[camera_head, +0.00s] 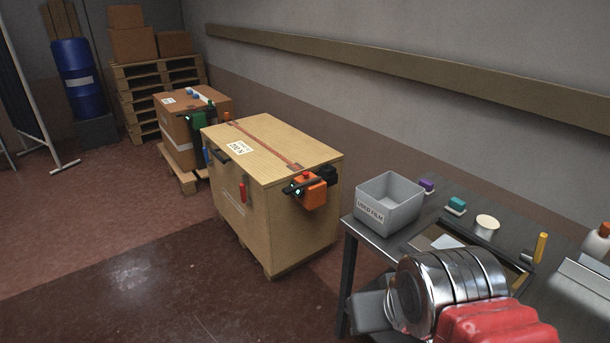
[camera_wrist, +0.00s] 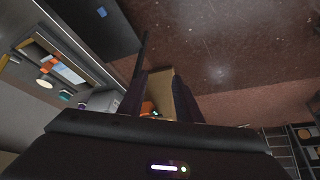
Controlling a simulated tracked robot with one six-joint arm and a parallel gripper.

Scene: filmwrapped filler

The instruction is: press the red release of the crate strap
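The wooden crate (camera_head: 238,205) stands mid-floor with a reddish-brown strap (camera_head: 265,140) across its lid. The strap runs to an orange housing (camera_head: 312,194) on the crate's right side, with a small red part on top (camera_head: 307,173) and a dark part beside it. In the wrist view, part of the crate (camera_wrist: 160,88) and something orange (camera_wrist: 147,108) show beyond my gripper (camera_wrist: 160,78). Its dark fingers are apart with nothing between them, well away from the crate. My arm is above the bench at lower right.
A metal bench (camera_head: 440,228) holds a grey "USED FILM" bin (camera_head: 378,222) and several small items, close to the crate's right. A brown box (camera_head: 180,135) on a pallet stands behind the crate. The floor to the left is clear.

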